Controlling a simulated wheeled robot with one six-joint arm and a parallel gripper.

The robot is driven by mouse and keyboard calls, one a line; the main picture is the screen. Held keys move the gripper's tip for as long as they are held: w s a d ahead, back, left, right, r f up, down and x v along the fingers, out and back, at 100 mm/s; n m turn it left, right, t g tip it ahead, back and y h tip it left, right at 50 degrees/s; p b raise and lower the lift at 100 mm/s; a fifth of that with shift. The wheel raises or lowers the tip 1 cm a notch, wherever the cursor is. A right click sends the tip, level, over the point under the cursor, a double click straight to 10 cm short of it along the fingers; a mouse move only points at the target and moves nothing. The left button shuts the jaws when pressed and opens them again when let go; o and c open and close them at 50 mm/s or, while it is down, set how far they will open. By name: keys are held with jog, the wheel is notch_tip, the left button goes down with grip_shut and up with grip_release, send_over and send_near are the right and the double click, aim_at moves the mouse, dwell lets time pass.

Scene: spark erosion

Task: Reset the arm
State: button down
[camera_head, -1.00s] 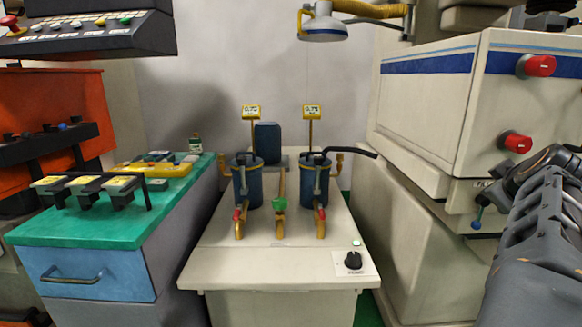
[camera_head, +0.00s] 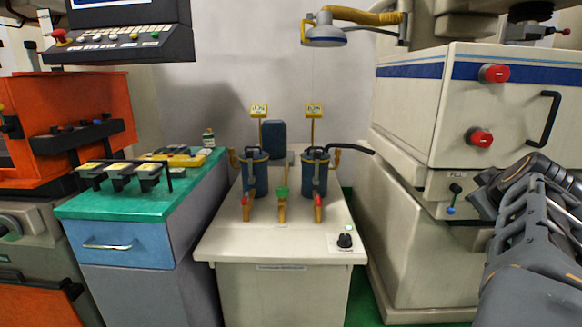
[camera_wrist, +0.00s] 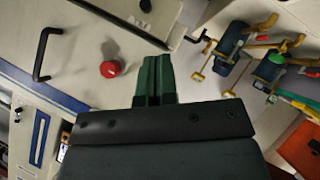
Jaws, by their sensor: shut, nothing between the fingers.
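My gripper (camera_wrist: 153,76) shows in the wrist view with its two green fingers together and nothing between them. It is in the air in front of the beige machine cabinet, and a red knob (camera_wrist: 110,68) appears just left of the fingertips. In the head view my dark grey arm (camera_head: 535,235) is folded at the lower right, and the gripper itself is not visible there.
The beige machine (camera_head: 410,105) with red knobs (camera_head: 480,137) and a black handle stands close to the arm. A low cabinet (camera_head: 280,245) bears two blue filter canisters (camera_head: 314,172). A green-topped bench (camera_head: 105,205) stands left. A lamp (camera_head: 324,36) hangs above.

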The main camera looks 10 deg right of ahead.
jog(key=w+a+g+y+p, duration=0.1)
jog(key=w+a+y+p, duration=0.15)
jog(key=a+p, duration=0.55)
jog(key=w+a+g+y+p, duration=0.1)
jog(key=w+a+y+p, duration=0.3)
jog(key=a, duration=0.8)
jog(key=s+a+f+m+g+p, duration=0.1)
jog(key=s+a+f+g+p, duration=0.1)
jog(key=s+a+p, duration=0.7)
jog(key=a+g+p, duration=0.1)
jog(key=a, duration=0.3)
jog(key=shift+s+f+g+y, duration=0.2)
jog(key=shift+g+y, duration=0.1)
jog(key=shift+y, duration=0.05)
